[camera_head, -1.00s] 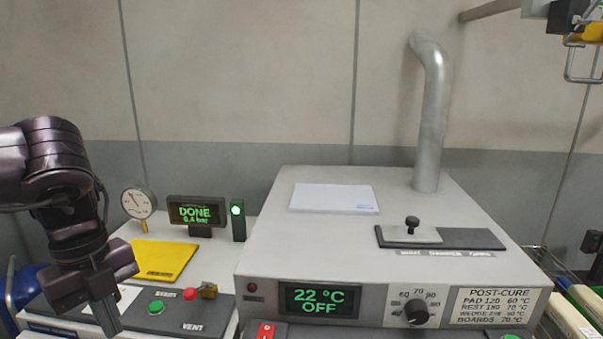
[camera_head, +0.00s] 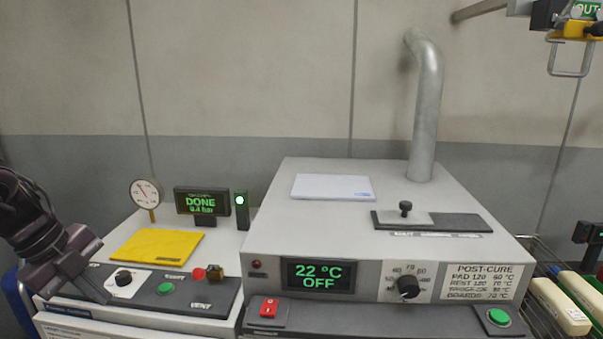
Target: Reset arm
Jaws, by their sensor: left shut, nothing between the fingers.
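My left gripper (camera_head: 92,288) shows at the lower left, pointing down and to the right, over the left end of the dark control panel (camera_head: 150,287). Its fingers look shut with nothing held. A round black knob (camera_head: 123,278) on a white plate, a green button (camera_head: 166,288) and a red button (camera_head: 198,274) are to its right on that panel. I cannot tell whether the fingertips touch the panel. My right gripper is not in view.
A grey oven (camera_head: 300,222) with display 22 °C OFF (camera_head: 318,275) fills the middle. A metal pipe (camera_head: 428,110) rises from it. A rack (camera_head: 558,306) is at right.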

